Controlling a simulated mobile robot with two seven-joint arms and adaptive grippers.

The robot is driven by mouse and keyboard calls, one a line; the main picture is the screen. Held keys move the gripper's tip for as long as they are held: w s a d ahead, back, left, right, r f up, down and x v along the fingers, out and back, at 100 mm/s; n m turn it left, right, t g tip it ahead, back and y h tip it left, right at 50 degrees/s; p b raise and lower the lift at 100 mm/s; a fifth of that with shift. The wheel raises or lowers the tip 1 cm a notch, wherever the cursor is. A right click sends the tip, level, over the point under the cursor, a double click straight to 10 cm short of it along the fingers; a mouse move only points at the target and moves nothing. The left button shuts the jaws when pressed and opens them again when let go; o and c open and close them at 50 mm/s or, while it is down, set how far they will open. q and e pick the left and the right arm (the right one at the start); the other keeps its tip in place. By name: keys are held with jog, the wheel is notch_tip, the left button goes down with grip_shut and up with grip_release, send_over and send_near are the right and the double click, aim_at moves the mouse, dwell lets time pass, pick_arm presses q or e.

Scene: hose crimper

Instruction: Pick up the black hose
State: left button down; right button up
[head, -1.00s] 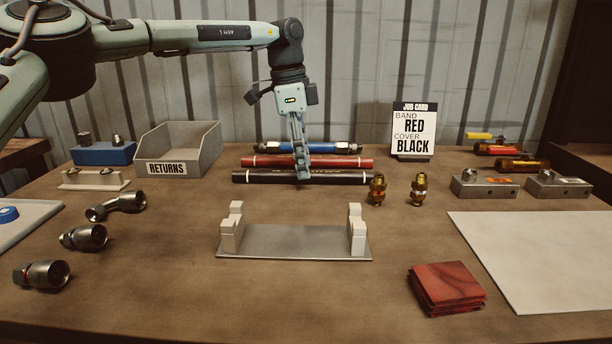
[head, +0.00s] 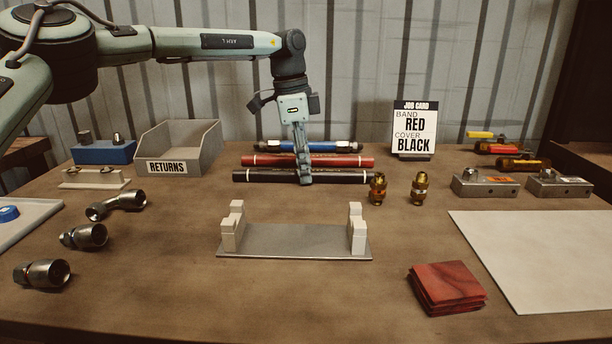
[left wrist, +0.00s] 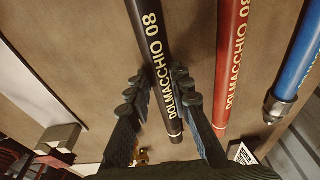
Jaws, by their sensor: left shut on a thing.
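The black hose (head: 343,178) lies level across the table, nearest of three parallel hoses. My left gripper (head: 305,180) comes down from above on its middle, shut on it. In the left wrist view the black hose (left wrist: 152,40) runs between the two fingers of my left gripper (left wrist: 160,78), with pale lettering along it. Whether the hose is clear of the table cannot be told. My right gripper is not in view.
A red hose (head: 345,161) and a blue hose (head: 335,147) lie just behind. Brass fittings (head: 377,189) stand close to the black hose's right end. A cradle (head: 295,242) with pale uprights stands in front. The grey returns bin (head: 205,155) is at left.

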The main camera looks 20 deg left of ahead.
pick_arm(q)
jog(key=shift+r, duration=0.1)
notch_tip(320, 180, up, 18)
jog(key=p, duration=0.1)
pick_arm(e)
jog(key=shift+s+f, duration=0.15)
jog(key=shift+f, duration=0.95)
